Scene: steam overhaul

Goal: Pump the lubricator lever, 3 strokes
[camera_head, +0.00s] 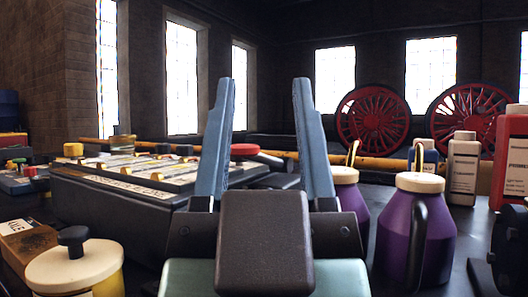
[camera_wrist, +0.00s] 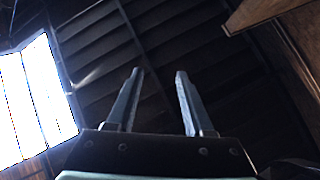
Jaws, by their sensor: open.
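My gripper (camera_head: 263,82) is upright and open, with two blue-grey fingers apart and nothing between them. In the wrist view it (camera_wrist: 160,73) points up toward the dark roof, and no task object shows there. A dark box with a labelled front edge (camera_head: 125,190), likely the lubricator, sits on the bench behind and left of my gripper. Its top carries a row of brass fittings. A red round knob (camera_head: 245,149) with a grey piece beside it shows between my fingers; I cannot tell whether it is the lever. My gripper hides part of the box's right side.
Purple cans (camera_head: 416,235) with cream lids stand close on the right. A yellow pot with a cream lid (camera_head: 75,267) is at front left. Red wheels (camera_head: 373,120) stand at the back.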

